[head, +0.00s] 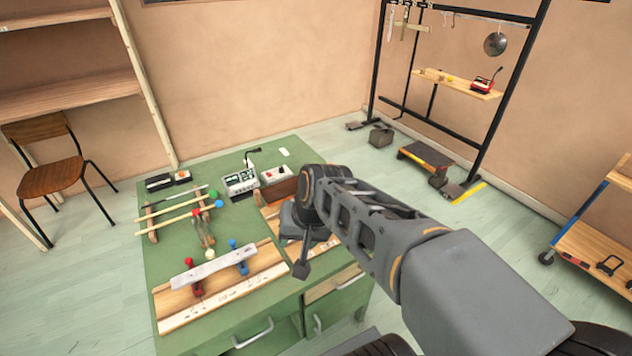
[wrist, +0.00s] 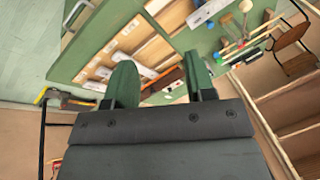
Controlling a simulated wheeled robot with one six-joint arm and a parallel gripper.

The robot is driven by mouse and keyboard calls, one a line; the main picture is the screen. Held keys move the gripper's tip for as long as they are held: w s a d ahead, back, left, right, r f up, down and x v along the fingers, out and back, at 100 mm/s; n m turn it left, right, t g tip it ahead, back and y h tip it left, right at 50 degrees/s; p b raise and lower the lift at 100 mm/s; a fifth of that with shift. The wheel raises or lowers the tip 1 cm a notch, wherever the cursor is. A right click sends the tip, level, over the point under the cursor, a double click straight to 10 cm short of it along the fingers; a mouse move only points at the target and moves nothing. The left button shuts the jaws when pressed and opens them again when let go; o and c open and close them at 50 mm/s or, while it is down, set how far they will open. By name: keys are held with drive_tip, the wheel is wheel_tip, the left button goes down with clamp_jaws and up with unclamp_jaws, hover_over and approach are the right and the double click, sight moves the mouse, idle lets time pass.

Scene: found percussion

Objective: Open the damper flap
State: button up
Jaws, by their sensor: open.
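I cannot make out a damper flap for certain in either view. A dark reddish-brown box (head: 283,190) stands on the green table behind my arm, and my arm hides part of it. A reddish-brown strip that may be the same box shows between the fingers in the wrist view (wrist: 165,78). My gripper (wrist: 162,82) has two green fingers set wide apart with nothing held between them. In the head view my arm reaches over the table's right side, and its end hides part of a wooden board there.
A metal bar on a wooden board (head: 222,291) lies at the table's front left. Mallets (head: 180,213) rest on a wooden rack behind it. Two small devices (head: 240,182) stand near the back. A black frame (head: 470,100) stands at the right, a chair (head: 52,175) at the left.

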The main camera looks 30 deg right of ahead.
drive_tip(key=w+d+f+m+t+y+b, duration=0.25)
drive_tip(key=w+m+b, duration=0.25)
drive_tip(key=w+m, duration=0.3)
drive_tip(key=w+d+f+m+t+y+b, duration=0.2)
drive_tip(key=w+f+m+y+b, duration=0.3)
drive_tip(key=w, duration=0.5)
drive_tip(key=w+d+f+m+t+h+b, duration=0.1)
drive_tip(key=w+d+f+m+t+b, duration=0.15)
drive_tip(key=w+d+m+t, duration=0.35)
drive_tip(key=w+d+f+m+t+b, duration=0.1)
drive_tip(key=w+d+m+t+b, duration=0.15)
drive_tip(key=w+d+m, duration=0.55)
drive_tip(key=shift+g, duration=0.3)
drive_tip(key=s+d+f, duration=0.1)
drive_tip(key=f, duration=0.1)
drive_tip(key=s+f+b, duration=0.1)
drive_tip(key=f, duration=0.1)
drive_tip(key=s+d+f, duration=0.1)
drive_tip(key=f, duration=0.1)
drive_tip(key=shift+d+f, duration=0.35)
drive_tip(key=shift+f, duration=0.05)
drive_tip(key=b+x, duration=0.1)
drive_tip(key=x, duration=0.5)
drive_tip(key=shift+f, duration=0.1)
drive_tip(key=shift+x, duration=0.8)
drive_tip(key=shift+c, duration=0.2)
clamp_jaws()
